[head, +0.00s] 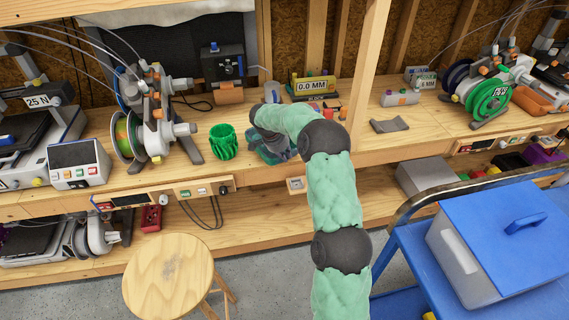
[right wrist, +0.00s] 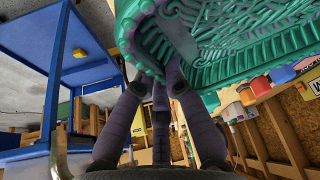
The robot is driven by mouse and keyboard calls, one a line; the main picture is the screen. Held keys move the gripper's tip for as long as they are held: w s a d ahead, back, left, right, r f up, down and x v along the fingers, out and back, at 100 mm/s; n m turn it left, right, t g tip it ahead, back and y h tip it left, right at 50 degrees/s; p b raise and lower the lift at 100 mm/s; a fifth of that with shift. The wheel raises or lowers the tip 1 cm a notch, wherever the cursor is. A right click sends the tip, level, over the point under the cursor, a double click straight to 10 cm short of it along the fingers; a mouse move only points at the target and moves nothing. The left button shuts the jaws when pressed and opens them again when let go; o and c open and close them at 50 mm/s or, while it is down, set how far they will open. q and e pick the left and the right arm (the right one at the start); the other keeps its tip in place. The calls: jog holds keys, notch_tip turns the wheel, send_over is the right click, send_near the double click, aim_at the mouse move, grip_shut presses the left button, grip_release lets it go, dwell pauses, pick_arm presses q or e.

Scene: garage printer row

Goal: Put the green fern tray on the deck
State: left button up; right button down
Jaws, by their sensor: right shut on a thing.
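The green fern tray (right wrist: 225,40) fills the upper right of the right wrist view, a teal-green piece with a ribbed rim and a raised leafy pattern. My right gripper (right wrist: 160,85) has its dark fingers shut on it. In the head view the right gripper (head: 280,150) is over the wooden bench, right of a green ribbed cup. Only a little of the tray (head: 257,154) shows there, mostly hidden by my arm. I cannot tell whether it touches the bench. My left gripper is not in view. I cannot tell which surface is the deck.
The green ribbed cup (head: 223,142) stands close left of the tray. A spool machine (head: 155,120) is farther left. A scale reading 0.0 MM (head: 313,86) stands behind. A blue cart (head: 410,252) with a lidded bin (head: 505,240) is at right. A wooden stool (head: 170,275) stands in front.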

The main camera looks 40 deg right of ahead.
notch_tip(320, 180, down, 4)
jog(key=shift+r+b, duration=0.1)
jog(key=shift+b, duration=0.3)
jog(key=shift+s, duration=0.1)
jog(key=shift+f, duration=0.25)
jog(key=c, duration=1.3)
grip_release()
jog(key=shift+r, duration=0.1)
jog(key=shift+r, duration=0.1)
